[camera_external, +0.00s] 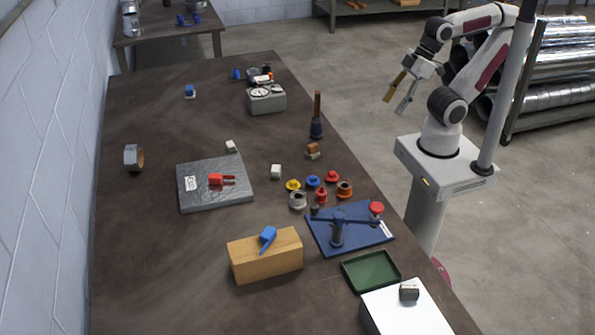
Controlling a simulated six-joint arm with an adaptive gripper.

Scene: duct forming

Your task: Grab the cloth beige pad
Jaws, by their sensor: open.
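I cannot tell for certain which item is the cloth beige pad. Two small pale off-white blocks lie on the dark table: one pale block (276,171) near the middle, and another pale block (231,146) at the back edge of the grey slab. A small brown-and-tan stacked piece (313,151) lies right of them, near the table's right side. My gripper (395,104) is open and empty, raised beyond the table's right edge, well apart from all of these. Its two fingers point down and left.
The long table (150,270) holds a grey slab (205,199) with a red clamp, a wooden block (265,261) with a blue tool, a blue fixture (365,238), a green tray (371,285), a white box (415,318), several coloured knobs and an upright-handled brush (317,125). The table's left side is mostly clear.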

